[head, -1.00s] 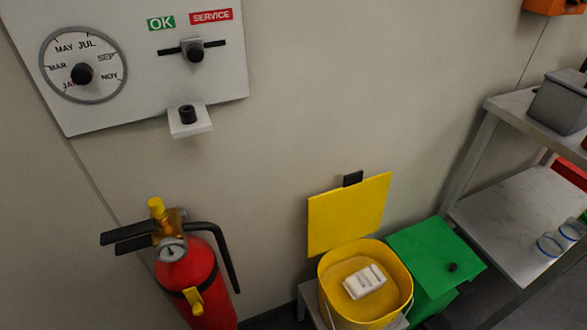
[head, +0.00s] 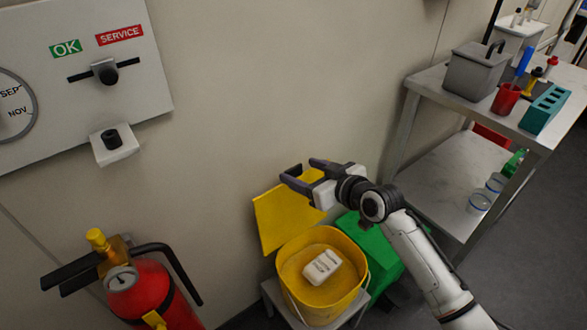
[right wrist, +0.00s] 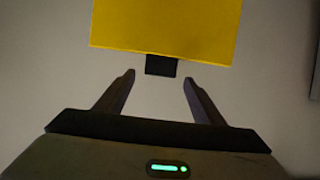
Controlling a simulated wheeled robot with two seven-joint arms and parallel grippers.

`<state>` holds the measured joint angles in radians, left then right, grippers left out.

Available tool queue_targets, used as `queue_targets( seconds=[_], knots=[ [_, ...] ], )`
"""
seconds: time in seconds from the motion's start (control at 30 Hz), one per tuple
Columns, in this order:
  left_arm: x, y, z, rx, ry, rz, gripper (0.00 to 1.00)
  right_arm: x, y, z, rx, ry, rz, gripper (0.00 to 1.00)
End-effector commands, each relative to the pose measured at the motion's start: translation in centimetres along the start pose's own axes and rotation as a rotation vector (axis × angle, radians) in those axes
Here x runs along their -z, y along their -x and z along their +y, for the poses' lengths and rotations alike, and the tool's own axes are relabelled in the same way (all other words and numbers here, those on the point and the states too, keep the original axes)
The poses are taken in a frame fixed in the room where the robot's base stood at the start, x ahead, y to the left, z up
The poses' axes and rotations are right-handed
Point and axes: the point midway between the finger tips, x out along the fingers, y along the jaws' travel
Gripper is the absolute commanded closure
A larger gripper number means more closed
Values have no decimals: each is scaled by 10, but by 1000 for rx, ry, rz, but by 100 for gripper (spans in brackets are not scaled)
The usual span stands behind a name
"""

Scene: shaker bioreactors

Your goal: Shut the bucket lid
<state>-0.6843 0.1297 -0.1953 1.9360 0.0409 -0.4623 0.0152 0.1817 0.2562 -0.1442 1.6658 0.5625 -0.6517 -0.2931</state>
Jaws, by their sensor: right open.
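The yellow bucket (head: 345,300) stands on a small grey stand by the wall, with a white labelled packet (head: 321,267) inside. Its square yellow lid (head: 282,222) stands raised at the back, against the wall side. My right gripper (head: 296,172) is open and empty at the lid's upper edge and hides part of it. In the right wrist view the lid (right wrist: 165,25) and its black tab (right wrist: 161,66) show just beyond the open fingers (right wrist: 158,84); the tab lies between the fingertips' lines, not gripped. My left gripper is not in view.
A green bin (head: 367,246) stands right of the bucket, partly behind my right arm. A red fire extinguisher (head: 150,290) is at lower left. A shelf table (head: 425,80) with a grey box (head: 476,72) and labware is at right. A wall panel (head: 95,25) hangs at upper left.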

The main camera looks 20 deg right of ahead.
Motion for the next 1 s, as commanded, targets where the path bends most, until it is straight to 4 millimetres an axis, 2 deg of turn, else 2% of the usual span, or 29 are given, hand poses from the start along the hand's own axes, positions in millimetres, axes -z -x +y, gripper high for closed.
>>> queue_targets(
  seconds=[0.1, 0.3, 0.67, 1.0],
  knots=[
    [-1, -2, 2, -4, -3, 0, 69, 0, -22, 0, 1, -2, 1, 38],
    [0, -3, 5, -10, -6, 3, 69, 0, -41, 0, 0, -1, 0, 38],
    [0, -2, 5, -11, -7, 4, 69, -1, -45, 0, -1, 0, -1, 38],
    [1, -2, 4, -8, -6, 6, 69, -1, -45, 0, -1, 0, -1, 95]
  ],
)
